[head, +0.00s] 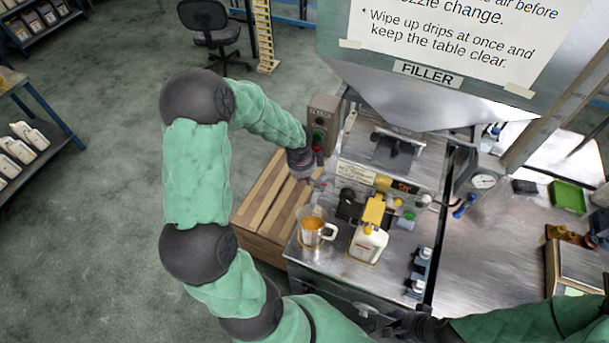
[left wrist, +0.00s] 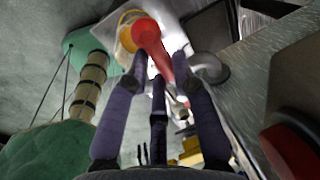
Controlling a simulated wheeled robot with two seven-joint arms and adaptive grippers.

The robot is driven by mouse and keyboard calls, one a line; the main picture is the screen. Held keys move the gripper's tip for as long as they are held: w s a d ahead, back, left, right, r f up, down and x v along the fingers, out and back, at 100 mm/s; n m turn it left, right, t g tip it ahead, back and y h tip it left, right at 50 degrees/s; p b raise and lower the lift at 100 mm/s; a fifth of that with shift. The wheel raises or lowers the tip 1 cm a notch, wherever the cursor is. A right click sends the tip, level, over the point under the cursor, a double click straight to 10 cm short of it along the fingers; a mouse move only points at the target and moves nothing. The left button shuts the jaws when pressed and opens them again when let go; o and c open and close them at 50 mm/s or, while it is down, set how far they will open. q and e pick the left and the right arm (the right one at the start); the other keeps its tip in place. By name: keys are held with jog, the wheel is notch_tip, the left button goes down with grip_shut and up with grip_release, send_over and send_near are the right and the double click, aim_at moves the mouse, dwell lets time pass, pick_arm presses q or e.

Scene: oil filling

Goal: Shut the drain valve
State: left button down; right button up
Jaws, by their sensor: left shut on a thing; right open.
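The red handle of the drain valve (left wrist: 147,36) shows at the top of the left wrist view, with a yellow ring and pale metal behind it. My left gripper (left wrist: 160,68) has its dark fingers closed around the narrow lower part of this handle. In the head view my left gripper (head: 319,184) is at the left side of the filler, beside the control box; the handle is hardly visible there. My right gripper (head: 392,328) is low at the bottom edge of the head view, mostly hidden, and open.
A wooden crate (head: 268,205) is left of the table. The control box (head: 322,122) with a red button is close to my left wrist.

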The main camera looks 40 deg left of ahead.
pick_arm(q)
jog(key=c, duration=1)
grip_release()
jog(key=shift+r, duration=0.1)
jog(key=r, duration=0.4)
jog(key=s+r, duration=0.1)
jog(key=r, duration=0.2)
jog(key=s+r, duration=0.1)
jog(key=r, duration=0.3)
jog(key=shift+d+r, duration=0.3)
jog(key=shift+d, duration=0.05)
jog(key=shift+s, duration=0.1)
